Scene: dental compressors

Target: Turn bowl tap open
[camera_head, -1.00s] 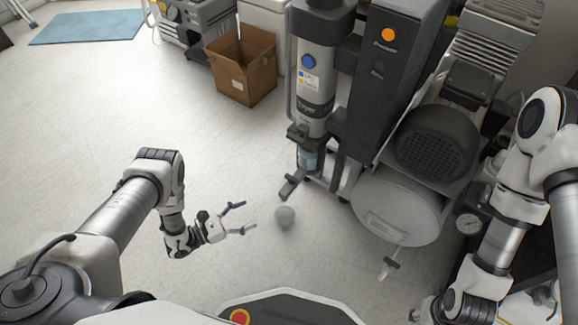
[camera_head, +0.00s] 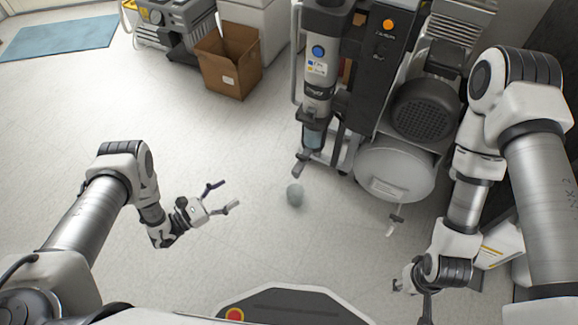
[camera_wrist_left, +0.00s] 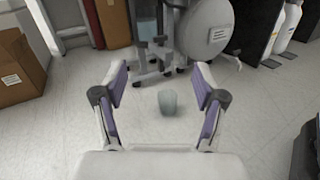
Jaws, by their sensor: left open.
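The filter bowl (camera_head: 312,137) is a bluish see-through cup low on the grey filter column of the dental compressor. A dark grey lever-like part (camera_head: 299,168) sticks out below it; I take this for the bowl tap, and I cannot tell its position clearly. My left gripper (camera_head: 226,196) is open and empty, to the left of the tap and apart from it. In the left wrist view the open fingers (camera_wrist_left: 160,78) frame the floor before the compressor stand. My right gripper (camera_head: 400,284) is low at the right, small and partly hidden by its arm.
A greenish see-through cup (camera_head: 295,195) stands on the floor below the tap; it also shows in the left wrist view (camera_wrist_left: 168,103). The white tank (camera_head: 392,178) with its own lever (camera_head: 397,217) is to the right. A cardboard box (camera_head: 222,70) stands behind. Floor at left is clear.

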